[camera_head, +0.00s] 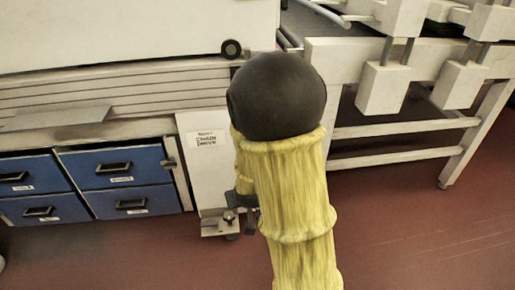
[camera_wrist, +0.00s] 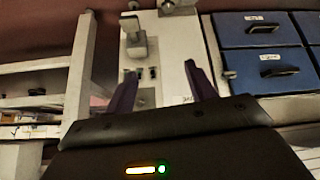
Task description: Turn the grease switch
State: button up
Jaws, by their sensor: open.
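A white cabinet panel (camera_wrist: 172,50) fills the middle of the wrist view, which looks upside down. Two small dark fittings (camera_wrist: 152,72) sit on it between my fingers; I cannot tell whether one is the grease switch. My gripper (camera_wrist: 161,82) is open and empty, its two dark purple fingers apart in front of the panel. In the head view the same panel (camera_head: 207,185) carries a printed label (camera_head: 208,140), its words too small to read surely. My gripper there is mostly hidden behind my yellow-sleeved arm, which also covers part of the panel.
Blue drawers (camera_head: 115,168) with dark handles stand left of the panel. A white metal frame table (camera_head: 400,130) with hanging blocks stands at right. Red floor (camera_head: 420,235) is open at the lower right.

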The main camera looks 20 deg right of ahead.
jog(key=w+d+f+n+t+h+b, duration=0.3)
jog(key=w+d+f+n+t+h, duration=0.1)
jog(key=w+d+t, duration=0.5)
jog(key=shift+w+d+f+t+h, duration=0.2)
jog(key=shift+d+t+h, duration=0.1)
jog(key=shift+t+h, duration=0.15)
jog(key=shift+w, duration=0.1)
jog(key=b+x, duration=0.4)
jog(key=x, duration=1.3)
jog(key=shift+w, duration=0.1)
jog(key=c, duration=1)
